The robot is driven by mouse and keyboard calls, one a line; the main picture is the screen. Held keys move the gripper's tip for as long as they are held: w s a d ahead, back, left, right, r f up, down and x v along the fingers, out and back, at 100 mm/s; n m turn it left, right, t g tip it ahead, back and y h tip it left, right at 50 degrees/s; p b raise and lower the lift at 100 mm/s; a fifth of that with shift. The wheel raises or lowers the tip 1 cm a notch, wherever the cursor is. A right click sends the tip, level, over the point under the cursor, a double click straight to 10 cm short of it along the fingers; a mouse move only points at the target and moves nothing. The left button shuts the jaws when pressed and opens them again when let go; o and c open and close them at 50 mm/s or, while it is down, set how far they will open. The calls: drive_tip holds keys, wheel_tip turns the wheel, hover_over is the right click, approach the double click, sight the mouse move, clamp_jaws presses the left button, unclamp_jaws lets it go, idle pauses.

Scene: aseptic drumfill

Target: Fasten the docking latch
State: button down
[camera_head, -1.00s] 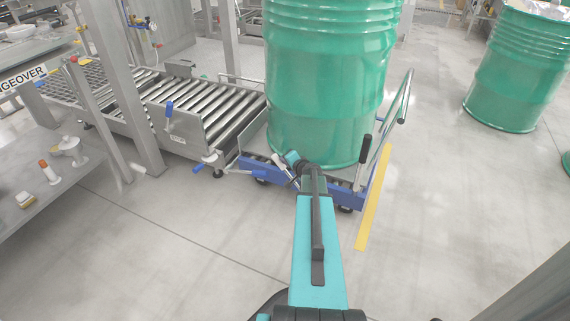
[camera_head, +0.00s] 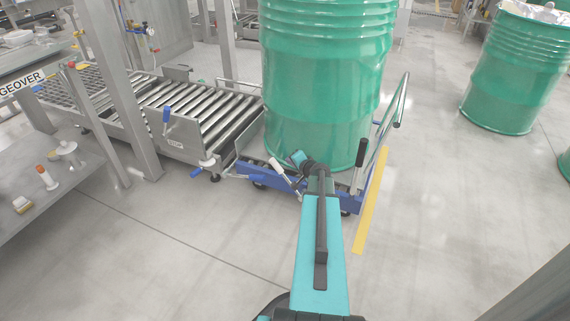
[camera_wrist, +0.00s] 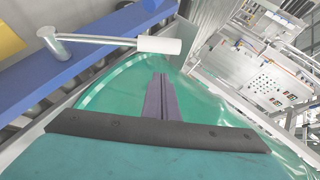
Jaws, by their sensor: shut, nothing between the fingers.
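A lever with a pale cylindrical grip (camera_wrist: 158,45) on a metal rod, which looks like the docking latch, is pivoted on a round metal post (camera_wrist: 52,42) at the blue frame of the drum trolley (camera_wrist: 85,68). In the head view the pale grip (camera_head: 277,164) shows at the trolley's near left corner. My gripper (camera_wrist: 161,80) is shut and empty. Its dark fingers point toward the grip, with a visible gap between them in the wrist view. In the head view my wrist (camera_head: 299,158) is just right of the grip and the fingertips cannot be made out.
A green drum (camera_head: 318,95) stands on the trolley close behind my wrist. A roller conveyor (camera_head: 195,120) with blue-handled levers (camera_head: 166,114) adjoins the trolley on the left. A push handle (camera_head: 385,125) rises at the trolley's right. The floor in front is clear.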

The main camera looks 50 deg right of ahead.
drive_tip(key=p+v, duration=0.1)
drive_tip(key=v, duration=0.7)
drive_tip(key=shift+a+r+p, duration=0.2)
drive_tip(key=shift+r+p, duration=0.15)
drive_tip(key=shift+r, duration=0.1)
drive_tip(key=shift+s, duration=0.1)
